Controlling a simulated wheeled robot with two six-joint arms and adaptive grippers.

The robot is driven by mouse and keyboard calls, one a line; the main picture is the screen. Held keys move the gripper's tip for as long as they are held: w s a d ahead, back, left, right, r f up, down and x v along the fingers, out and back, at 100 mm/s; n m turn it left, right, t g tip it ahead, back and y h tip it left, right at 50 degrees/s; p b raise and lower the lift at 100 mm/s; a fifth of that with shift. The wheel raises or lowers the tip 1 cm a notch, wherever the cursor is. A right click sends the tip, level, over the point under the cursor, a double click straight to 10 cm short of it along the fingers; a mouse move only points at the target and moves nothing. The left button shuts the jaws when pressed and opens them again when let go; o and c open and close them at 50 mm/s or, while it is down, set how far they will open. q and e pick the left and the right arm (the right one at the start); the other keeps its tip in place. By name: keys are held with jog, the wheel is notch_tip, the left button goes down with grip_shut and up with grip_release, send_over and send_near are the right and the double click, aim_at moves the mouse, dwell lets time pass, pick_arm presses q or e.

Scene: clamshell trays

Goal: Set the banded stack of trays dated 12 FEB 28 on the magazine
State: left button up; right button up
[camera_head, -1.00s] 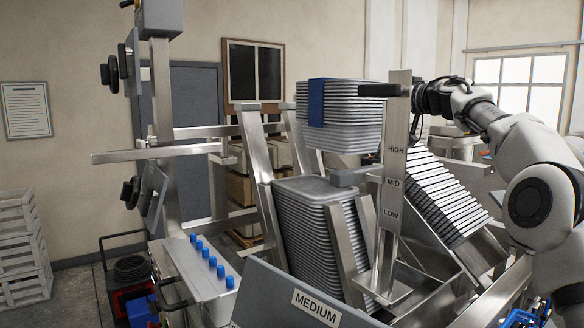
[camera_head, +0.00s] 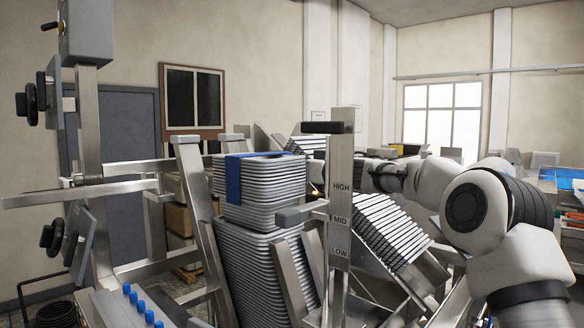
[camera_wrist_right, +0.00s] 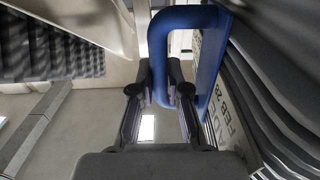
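The banded stack of trays (camera_head: 285,178) is grey with a blue band (camera_head: 233,180). In the head view it sits directly above the trays (camera_head: 262,265) in the metal magazine (camera_head: 197,205), lined up with them; I see no clear gap. In the right wrist view the stack's edges (camera_wrist_right: 285,90) fill the right side, beside a label (camera_wrist_right: 228,115) reading "FEB 28"; the day is unclear. My right gripper (camera_wrist_right: 160,92) has its fingers on either side of one leg of the blue handle (camera_wrist_right: 185,18), apparently closed on it. The post hides its fingers in the head view. My left gripper is out of view.
A post (camera_head: 341,205) marked HIGH, MID and LOW stands in front, right of the magazine. A slanted row of trays (camera_head: 385,230) lies behind it to the right. A metal bar (camera_head: 80,193) and blue knobs (camera_head: 140,306) are at left.

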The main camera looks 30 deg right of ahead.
jog(key=o, duration=0.4)
jog(key=shift+s+d+r, duration=0.1)
jog(key=shift+s+d, duration=0.05)
jog(key=shift+s, duration=0.05)
jog(key=shift+w, duration=0.1)
jog(key=b+v, duration=0.3)
jog(key=v, duration=0.9)
jog(key=shift+w, duration=0.1)
